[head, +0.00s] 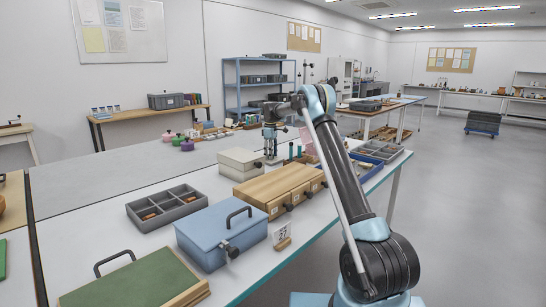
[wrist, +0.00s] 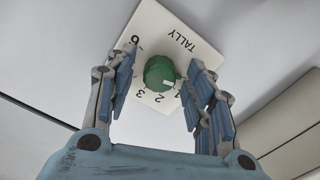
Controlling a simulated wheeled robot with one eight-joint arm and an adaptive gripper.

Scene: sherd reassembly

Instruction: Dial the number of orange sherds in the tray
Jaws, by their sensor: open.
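A white plate marked TALLY (wrist: 176,40) carries a green knob (wrist: 158,70) in the wrist view. The digits 1, 2, 3 and 6 show around it. A pale mark on the knob faces the side of 1 and 2; I cannot tell exactly which digit it meets. My gripper (wrist: 160,76) is open, with one finger on each side of the knob and no clear contact.
A blue lidded box (head: 215,232), a wooden drawer unit (head: 270,184) and pale boxes (head: 240,160) stand near my arm. A green-topped box (head: 130,285) is at front left. More trays (head: 378,149) lie at right. The table behind the grey tray is mostly clear.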

